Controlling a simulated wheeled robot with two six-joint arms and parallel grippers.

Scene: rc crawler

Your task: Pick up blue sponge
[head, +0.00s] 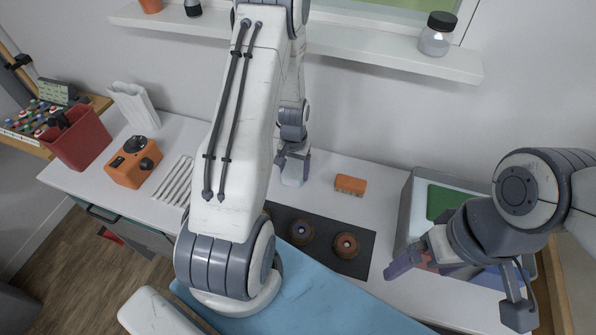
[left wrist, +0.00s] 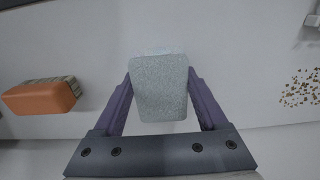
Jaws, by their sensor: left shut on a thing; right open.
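A pale blue-grey block with a speckled, sponge-like face, the blue sponge (left wrist: 160,88), sits between the two purple fingers of my left gripper (left wrist: 160,100). The fingers press on its two sides. In the head view my left gripper (head: 293,155) points down at the back of the white counter, with the sponge (head: 292,176) below it. I cannot tell whether the sponge touches the counter. My right gripper (head: 462,288) is open, its fingers wide apart, over the grey bin at the right.
An orange brush (head: 350,185) lies right of the sponge. A dark mat (head: 322,255) with several round brown parts is in front. The grey bin (head: 408,205) holds green and blue things. An orange device (head: 133,162), a red container (head: 77,140) and a white rack (head: 135,107) stand left. Brown specks (left wrist: 300,88) lie nearby.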

